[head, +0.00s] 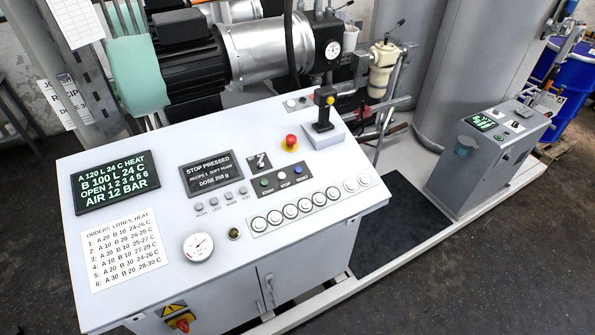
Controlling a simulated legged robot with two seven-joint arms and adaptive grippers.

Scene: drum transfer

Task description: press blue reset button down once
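The blue reset button (298,169) sits at the right end of a small dark strip on the sloped console top (330,235). The white stop button (282,175) and the green start button (265,183) are to its left on the same strip. The small display (211,172) to the left of the strip reads "STOP PRESSED". A red mushroom button (291,141) on a yellow base stands just above the strip. Neither of my grippers is in view, and nothing covers the blue button.
A black joystick (323,112) rises behind the red button. A row of round white buttons (290,210), a dial gauge (198,246) and a green-text screen (116,177) share the panel. A motor (220,60) stands behind. The space above the console is clear.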

